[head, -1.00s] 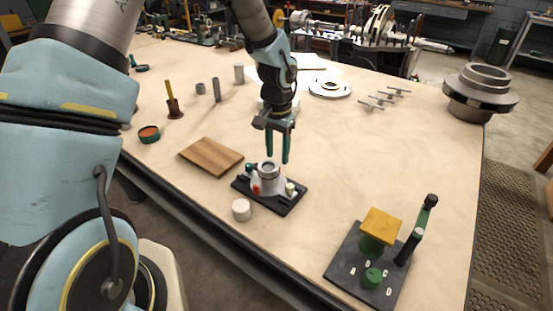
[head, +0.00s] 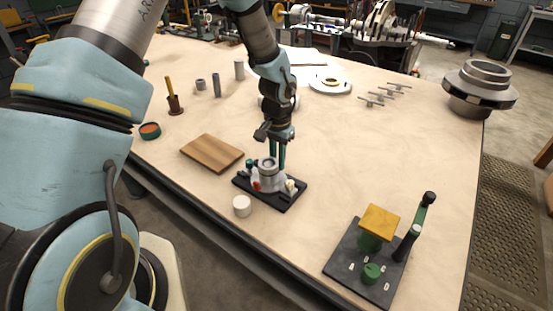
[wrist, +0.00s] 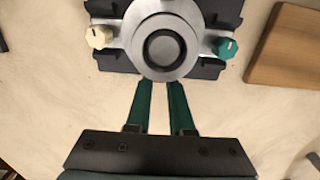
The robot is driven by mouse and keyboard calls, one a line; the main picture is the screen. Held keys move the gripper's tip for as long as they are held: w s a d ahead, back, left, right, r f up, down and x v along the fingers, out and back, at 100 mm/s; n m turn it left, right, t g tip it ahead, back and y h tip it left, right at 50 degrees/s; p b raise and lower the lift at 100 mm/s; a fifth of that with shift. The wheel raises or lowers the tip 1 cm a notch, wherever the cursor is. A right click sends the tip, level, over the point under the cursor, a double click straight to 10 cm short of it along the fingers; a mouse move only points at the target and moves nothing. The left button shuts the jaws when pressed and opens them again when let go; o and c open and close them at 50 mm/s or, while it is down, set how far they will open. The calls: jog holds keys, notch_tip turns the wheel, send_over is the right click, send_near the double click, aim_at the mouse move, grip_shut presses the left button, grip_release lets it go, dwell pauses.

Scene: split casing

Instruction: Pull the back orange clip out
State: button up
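The casing (head: 277,185) is a pale grey rounded body with a grey ring on top, on a black base plate. One red-orange clip (head: 257,185) shows at its front left in the head view. No clip at the back shows in either view; the casing blocks that side. My gripper (head: 277,160) points down just behind the casing. In the wrist view its two green fingers (wrist: 161,85) stand a little apart and their tips run in under the casing's rim. The tips are hidden, so I cannot tell whether they hold anything.
A green knob (wrist: 225,47) and a cream knob (wrist: 98,37) flank the casing. A wooden board (head: 212,153) lies to its left and a white cylinder (head: 242,206) in front. A black fixture (head: 345,262) with a yellow block stands at the front right.

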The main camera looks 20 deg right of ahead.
grip_shut()
jog(key=shift+w+a, duration=0.1)
jog(key=shift+w, duration=0.05)
dwell(0.7)
jog(key=shift+w+d+b, duration=0.35)
jog(key=shift+w+d, duration=0.05)
jog(key=shift+d, duration=0.3)
jog(key=shift+r, duration=0.1)
jog(key=o, duration=0.6)
grip_release()
